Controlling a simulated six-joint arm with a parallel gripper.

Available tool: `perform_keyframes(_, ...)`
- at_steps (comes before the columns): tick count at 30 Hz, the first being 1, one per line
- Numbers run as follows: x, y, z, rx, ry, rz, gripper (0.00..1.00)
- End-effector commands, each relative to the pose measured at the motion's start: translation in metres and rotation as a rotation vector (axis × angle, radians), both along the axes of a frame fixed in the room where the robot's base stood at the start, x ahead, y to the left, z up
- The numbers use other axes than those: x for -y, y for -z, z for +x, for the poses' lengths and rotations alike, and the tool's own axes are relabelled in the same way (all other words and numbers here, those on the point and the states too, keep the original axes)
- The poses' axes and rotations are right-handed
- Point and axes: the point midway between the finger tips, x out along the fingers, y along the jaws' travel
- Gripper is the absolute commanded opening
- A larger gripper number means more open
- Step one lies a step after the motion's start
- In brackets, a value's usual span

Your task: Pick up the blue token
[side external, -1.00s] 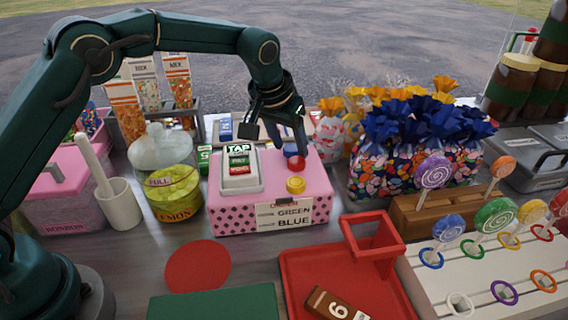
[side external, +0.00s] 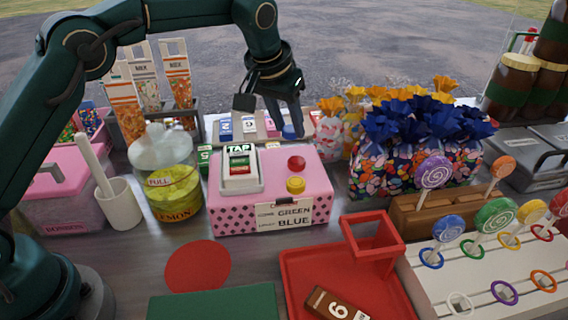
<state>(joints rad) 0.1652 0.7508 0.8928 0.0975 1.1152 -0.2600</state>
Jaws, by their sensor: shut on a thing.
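The blue token (side external: 290,131) is a small blue round piece, held at the tip of my gripper (side external: 284,126) in the air above the back of the pink box. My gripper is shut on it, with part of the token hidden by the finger. The pink box (side external: 222,213) has black dots and a label reading green and blue. On its top sit a red token (side external: 296,163), a yellow token (side external: 295,184) and a white TAP device (side external: 240,184).
A lemon jar (side external: 174,190) and a white mortar (side external: 120,206) stand left of the box. Blue-topped sweet bags (side external: 415,150) stand to the right. A red tray (side external: 290,262) with a square red frame (side external: 374,236) is in front. A red disc (side external: 198,266) lies on the table.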

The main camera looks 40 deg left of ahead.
Motion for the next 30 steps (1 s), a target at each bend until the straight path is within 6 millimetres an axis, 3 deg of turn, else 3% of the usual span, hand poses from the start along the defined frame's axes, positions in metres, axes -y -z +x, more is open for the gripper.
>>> perform_keyframes(18, -0.098, -0.060, -0.032, 0.001, -0.006, 0.002, 0.00)
perform_keyframes(24, -0.108, -0.060, -0.039, -0.005, -0.050, -0.007, 0.00)
perform_keyframes(30, -0.088, -0.055, -0.059, -0.011, -0.080, -0.006, 0.00)
